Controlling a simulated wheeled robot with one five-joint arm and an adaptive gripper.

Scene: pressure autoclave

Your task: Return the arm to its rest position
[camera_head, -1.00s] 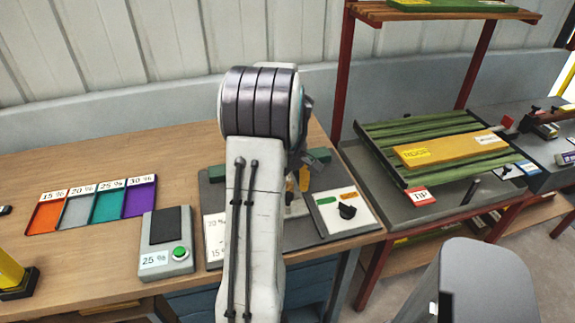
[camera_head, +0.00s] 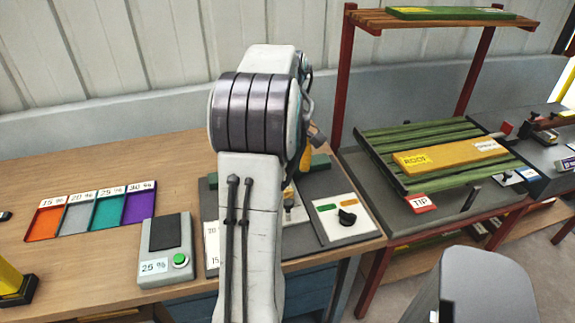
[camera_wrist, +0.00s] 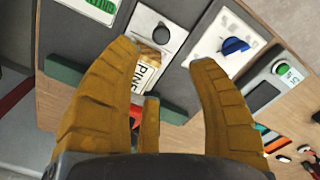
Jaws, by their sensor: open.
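My arm stands upright in the middle of the head view, in front of the workbench. My gripper is mostly hidden behind it there, with only a bit of ochre finger showing. In the wrist view my gripper (camera_wrist: 165,62) is open, its ochre fingers spread wide, with nothing held between them. Beyond the fingers, apparently below and apart from them, is a piece labelled PINE (camera_wrist: 146,76) on the grey bench unit.
The wooden bench (camera_head: 110,255) holds colored trays (camera_head: 138,206), a 25 % box with green button (camera_head: 165,248) and a black-knob panel (camera_head: 335,220). A blue knob (camera_wrist: 234,46) shows in the wrist view. To the right, a red-framed rack (camera_head: 340,80) carries a yellow board (camera_head: 450,156).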

